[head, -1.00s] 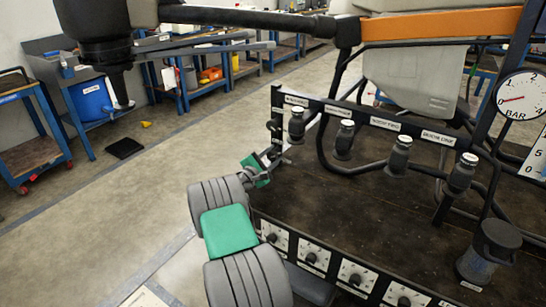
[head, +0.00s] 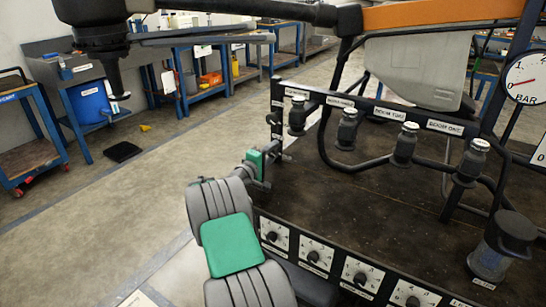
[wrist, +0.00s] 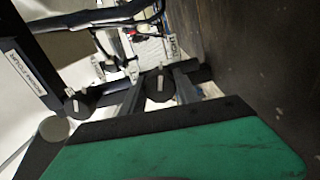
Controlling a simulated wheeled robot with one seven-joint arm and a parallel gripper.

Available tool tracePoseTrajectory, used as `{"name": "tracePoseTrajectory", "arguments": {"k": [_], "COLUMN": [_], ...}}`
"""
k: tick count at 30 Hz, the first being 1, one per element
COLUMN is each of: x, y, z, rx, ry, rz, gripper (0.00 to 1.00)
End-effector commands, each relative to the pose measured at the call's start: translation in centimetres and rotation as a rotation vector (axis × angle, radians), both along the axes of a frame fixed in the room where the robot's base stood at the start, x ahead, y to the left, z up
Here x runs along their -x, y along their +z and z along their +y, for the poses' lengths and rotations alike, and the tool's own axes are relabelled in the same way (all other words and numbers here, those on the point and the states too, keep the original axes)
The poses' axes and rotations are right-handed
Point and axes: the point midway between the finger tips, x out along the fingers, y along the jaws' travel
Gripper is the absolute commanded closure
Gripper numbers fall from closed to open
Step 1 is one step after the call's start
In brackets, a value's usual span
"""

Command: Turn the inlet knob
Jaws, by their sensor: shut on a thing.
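My gripper (head: 270,167) is at the left end of the dark spray deck, beside the upright post of the black valve frame. In the wrist view its two grey fingers lie on either side of a round dark knob (wrist: 158,86) with a pale pointer, and they are shut on it. Its label (wrist: 174,45) is too small to read for sure. A second dark knob with a pale pointer (wrist: 77,103) shows to the left. In the head view the gripped knob is mostly hidden by the gripper.
Several valve bottles (head: 405,143) hang along the black frame (head: 385,112). A row of dial knobs (head: 317,253) lines the deck's front edge, close to my arm. A pressure gauge (head: 526,77) stands at the right. Open floor (head: 120,210) lies to the left.

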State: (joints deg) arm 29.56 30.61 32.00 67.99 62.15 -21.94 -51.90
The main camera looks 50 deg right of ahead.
Motion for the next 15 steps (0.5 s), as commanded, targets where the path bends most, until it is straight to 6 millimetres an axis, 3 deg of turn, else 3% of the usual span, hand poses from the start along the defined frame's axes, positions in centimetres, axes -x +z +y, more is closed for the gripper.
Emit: {"name": "tracePoseTrajectory", "arguments": {"k": [15], "x": [0.02], "y": [-0.44], "z": [0.11], "rx": [-0.021], "ry": [-0.001], "rz": [-0.163], "gripper": [1.0]}}
